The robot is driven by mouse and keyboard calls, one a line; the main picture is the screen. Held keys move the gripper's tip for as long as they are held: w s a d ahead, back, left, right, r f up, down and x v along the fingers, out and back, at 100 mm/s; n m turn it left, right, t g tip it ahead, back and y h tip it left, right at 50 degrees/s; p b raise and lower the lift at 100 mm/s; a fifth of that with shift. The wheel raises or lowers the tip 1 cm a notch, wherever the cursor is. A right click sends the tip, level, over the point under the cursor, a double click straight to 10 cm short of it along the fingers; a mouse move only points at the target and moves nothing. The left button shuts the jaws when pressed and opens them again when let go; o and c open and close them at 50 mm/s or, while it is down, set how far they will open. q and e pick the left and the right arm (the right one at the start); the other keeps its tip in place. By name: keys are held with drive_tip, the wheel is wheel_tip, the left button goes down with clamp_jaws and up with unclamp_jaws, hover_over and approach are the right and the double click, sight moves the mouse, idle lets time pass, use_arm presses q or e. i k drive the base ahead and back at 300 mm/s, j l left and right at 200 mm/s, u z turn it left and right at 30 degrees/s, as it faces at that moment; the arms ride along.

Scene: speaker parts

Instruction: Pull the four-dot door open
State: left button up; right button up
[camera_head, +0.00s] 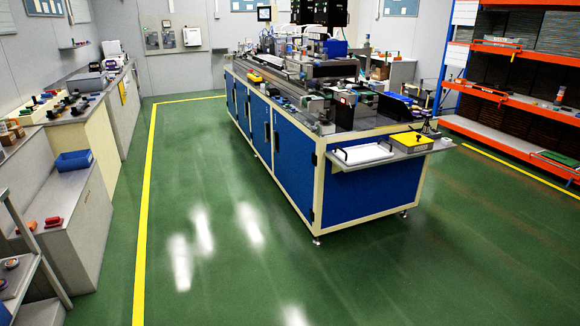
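A long workbench machine with a cream frame (318,185) stands in the middle of the room. Several blue doors line its long left side: a large near door (292,170), a door behind it (260,122), and narrower ones farther back (241,101). Small dark and light fittings show along the door edges. Dots on the doors are too small to make out, so I cannot tell which is the four-dot door. The doors look shut. Neither of my grippers is in view.
Green floor (215,215) is clear between the machine and the left-hand counters (75,220). A yellow line (146,200) runs along it. A shelf with a white tray (362,155) juts from the machine's near end. Orange racks (485,90) stand at right.

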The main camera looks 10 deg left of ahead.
sight(295, 151)
drive_tip(key=i+j+u, duration=0.25)
drive_tip(key=i, duration=0.2)
drive_tip(key=i+u, duration=0.25)
drive_tip(key=i, duration=0.25)
drive_tip(key=i+j+u, duration=0.1)
drive_tip(key=i+u, duration=0.15)
drive_tip(key=i, duration=1.6)
